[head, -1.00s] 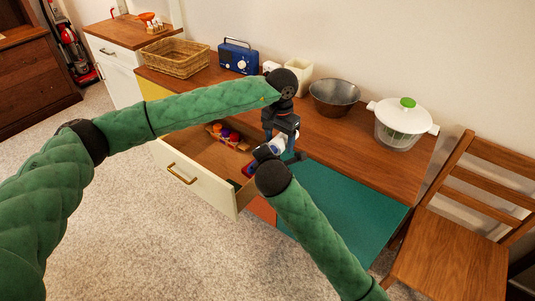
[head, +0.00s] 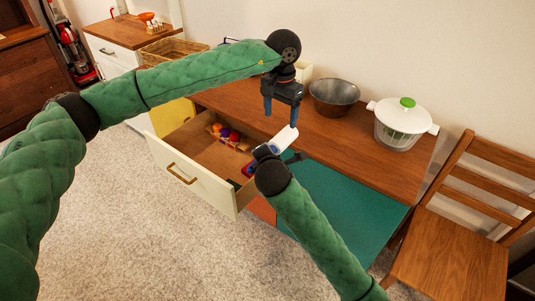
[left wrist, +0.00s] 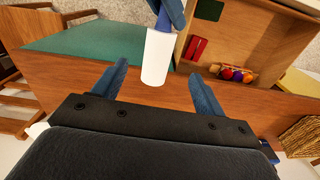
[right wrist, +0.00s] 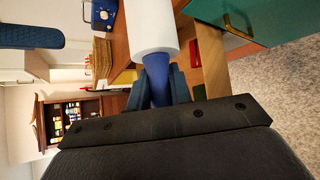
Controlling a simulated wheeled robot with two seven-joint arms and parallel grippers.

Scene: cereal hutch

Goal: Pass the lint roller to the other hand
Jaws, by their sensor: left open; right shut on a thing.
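The lint roller has a white roll (head: 285,138) and a blue handle (right wrist: 157,80). My right gripper (head: 264,157) is shut on the blue handle, and the white roll points up and away from it. In the left wrist view the white roll (left wrist: 157,57) hangs ahead of the gap between the fingers, apart from them. My left gripper (head: 283,107) is open and empty, just above the roll in the head view. The right wrist view (right wrist: 155,30) shows the roll large, with one blue finger of my left gripper at the upper left.
An open drawer (head: 190,184) holding small colourful items stands below the wooden counter (head: 330,140). A metal bowl (head: 334,95) and a white salad spinner (head: 401,122) stand on the counter. A wooden chair (head: 460,262) is at the right. A wicker basket (head: 172,50) is at the back left.

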